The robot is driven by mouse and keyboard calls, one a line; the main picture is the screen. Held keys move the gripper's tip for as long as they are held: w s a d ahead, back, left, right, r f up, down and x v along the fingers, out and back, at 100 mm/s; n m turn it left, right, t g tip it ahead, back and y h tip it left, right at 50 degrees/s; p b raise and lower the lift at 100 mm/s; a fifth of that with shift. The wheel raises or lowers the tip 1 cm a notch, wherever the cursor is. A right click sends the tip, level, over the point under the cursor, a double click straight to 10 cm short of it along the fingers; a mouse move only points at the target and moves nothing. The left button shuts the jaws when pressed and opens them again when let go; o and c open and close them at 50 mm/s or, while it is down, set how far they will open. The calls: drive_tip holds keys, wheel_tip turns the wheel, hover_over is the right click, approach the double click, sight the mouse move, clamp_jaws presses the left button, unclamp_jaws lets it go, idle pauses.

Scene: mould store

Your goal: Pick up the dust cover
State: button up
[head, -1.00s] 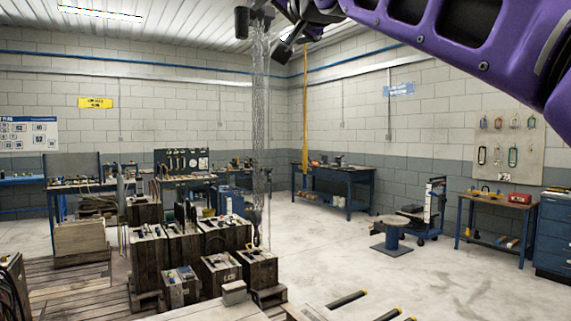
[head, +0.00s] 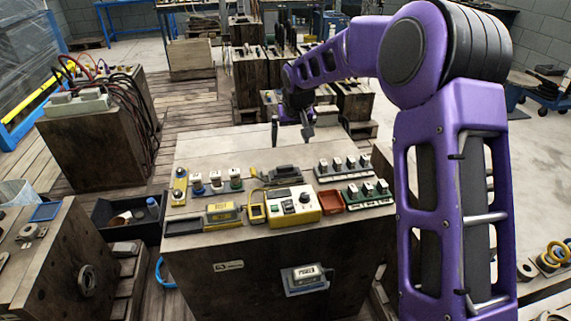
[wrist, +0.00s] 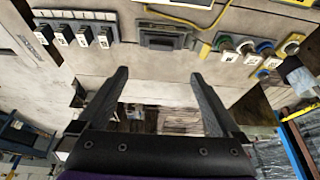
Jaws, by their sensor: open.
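A dark grey, low, raised-top piece (head: 282,174), which looks like the dust cover, lies on top of the large wooden block (head: 210,150), behind a yellow and white control box (head: 293,205). In the wrist view the dark piece (wrist: 163,38) is at the top centre, ahead of and apart from my fingertips. My gripper (head: 291,132) is above the far part of the block top, beyond the dark piece. In the wrist view my gripper (wrist: 159,76) is open, with nothing between its fingers.
A red tray (head: 330,201) and yellow-edged meter (head: 221,213) lie near the front. The block's far top is bare. A cable-covered crate (head: 95,130) stands left.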

hover_over(285, 166)
drive_tip(key=s+d, duration=0.1)
drive_tip(key=s, duration=0.2)
wheel_tip(285, 166, down, 9)
drive_tip(key=b+x, duration=0.1)
drive_tip(key=x, duration=0.4)
drive_tip(key=shift+w+a+f, duration=0.15)
drive_tip(key=shift+w+a, duration=0.05)
drive_tip(key=shift+w, duration=0.05)
drive_tip(key=c, duration=1.4)
